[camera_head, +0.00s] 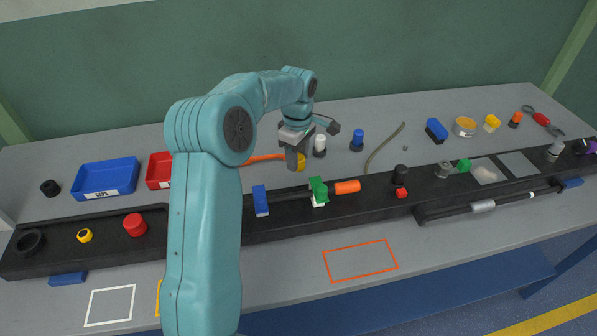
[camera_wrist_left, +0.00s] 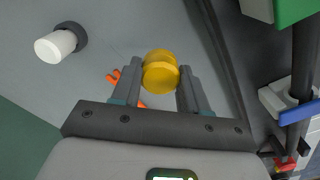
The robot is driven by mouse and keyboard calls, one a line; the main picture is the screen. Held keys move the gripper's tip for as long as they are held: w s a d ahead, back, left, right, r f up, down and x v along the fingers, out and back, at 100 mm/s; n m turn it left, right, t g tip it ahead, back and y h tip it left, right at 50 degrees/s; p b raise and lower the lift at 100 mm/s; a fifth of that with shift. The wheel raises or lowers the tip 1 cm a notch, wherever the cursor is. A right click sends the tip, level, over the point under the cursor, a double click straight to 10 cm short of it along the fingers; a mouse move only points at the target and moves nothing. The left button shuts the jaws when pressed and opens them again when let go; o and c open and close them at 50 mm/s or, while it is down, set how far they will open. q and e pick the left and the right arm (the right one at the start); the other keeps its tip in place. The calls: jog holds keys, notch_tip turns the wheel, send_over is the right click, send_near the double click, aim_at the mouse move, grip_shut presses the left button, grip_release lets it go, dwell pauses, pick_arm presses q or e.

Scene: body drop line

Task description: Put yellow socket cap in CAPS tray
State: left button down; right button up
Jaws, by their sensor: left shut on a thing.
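My left gripper (camera_head: 294,163) is over the table behind the black rail, near the middle of the head view. It is shut on the yellow socket cap (camera_wrist_left: 161,68), which sits between the two fingertips in the left wrist view. In the head view only a yellow edge of the cap (camera_head: 301,161) shows beside the fingers. I cannot tell whether the cap touches the table. The blue CAPS tray (camera_head: 106,178) stands at the left of the table, with its label on the front wall. It looks empty. My right gripper is not in view.
A red tray (camera_head: 159,169) stands right of the CAPS tray, partly hidden by my left arm. A white-topped cylinder (camera_head: 320,145) and a blue one (camera_head: 357,139) stand close to the gripper. An orange tool (camera_head: 262,157) lies just left of it. The black rail (camera_head: 280,222) carries several parts.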

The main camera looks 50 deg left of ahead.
aim_at(298, 181)
pick_arm(q)
jog(key=shift+f, duration=2.75)
jog(key=shift+f, duration=0.1)
jog(key=shift+f, duration=0.2)
jog(key=c, duration=0.6)
grip_release()
jog(key=shift+r, duration=0.1)
